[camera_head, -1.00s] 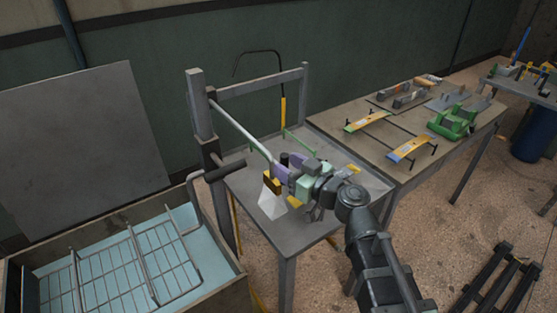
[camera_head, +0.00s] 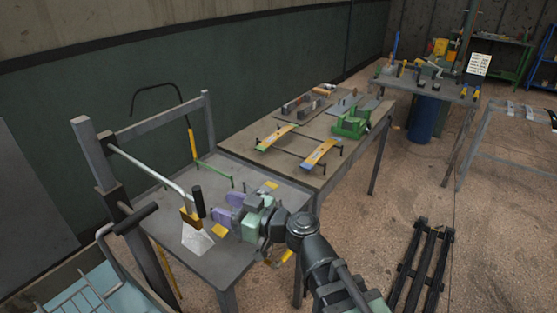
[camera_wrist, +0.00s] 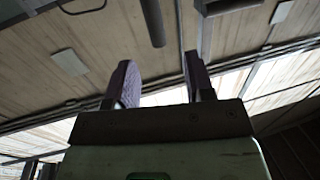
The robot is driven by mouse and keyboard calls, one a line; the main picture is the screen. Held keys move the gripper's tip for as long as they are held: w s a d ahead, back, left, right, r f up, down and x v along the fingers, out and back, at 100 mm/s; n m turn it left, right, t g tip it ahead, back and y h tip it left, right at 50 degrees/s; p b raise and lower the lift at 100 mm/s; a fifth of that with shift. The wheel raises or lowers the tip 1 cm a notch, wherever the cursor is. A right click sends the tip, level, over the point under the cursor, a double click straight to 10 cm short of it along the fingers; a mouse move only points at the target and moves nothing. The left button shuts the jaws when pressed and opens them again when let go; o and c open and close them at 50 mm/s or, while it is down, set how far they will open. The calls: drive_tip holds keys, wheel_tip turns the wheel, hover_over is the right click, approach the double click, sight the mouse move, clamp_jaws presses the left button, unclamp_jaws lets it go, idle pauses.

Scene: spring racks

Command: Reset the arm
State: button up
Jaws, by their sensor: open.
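My gripper (camera_head: 226,208) is above the small grey table in the head view, to the right of a lever with a black handle (camera_head: 199,202). Its two purple-padded fingers are spread apart with nothing between them. A gap shows between the fingertips and the black handle, though the exact depth is hard to judge.
The lever's long pale bar (camera_head: 147,168) runs to a grey post frame (camera_head: 95,165). A wire-rack bin (camera_head: 85,290) is at lower left. A black rack (camera_head: 412,268) lies on the floor.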

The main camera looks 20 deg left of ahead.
drive_tip(key=s+d+f+m+g+h, duration=0.1)
drive_tip(key=d+f+m+g+h, duration=0.2)
drive_tip(key=d+f+m+h, duration=0.7)
drive_tip(key=w+d+f+m+h, duration=0.1)
drive_tip(key=d+f+m+h, duration=0.1)
drive_tip(key=d, duration=0.8)
drive_tip(key=w+d+f+m+h, duration=0.1)
drive_tip(key=d+f+m+h, duration=0.1)
drive_tip(key=d, duration=0.9)
drive_tip(key=w+d+f+m+h, duration=0.1)
drive_tip(key=d+f+m+h, duration=0.1)
drive_tip(key=d, duration=0.8)
drive_tip(key=shift+w+d+f+h, duration=0.4)
drive_tip(key=shift+f+h, duration=0.2)
drive_tip(key=shift+h, duration=0.3)
drive_tip(key=shift+a, duration=0.1)
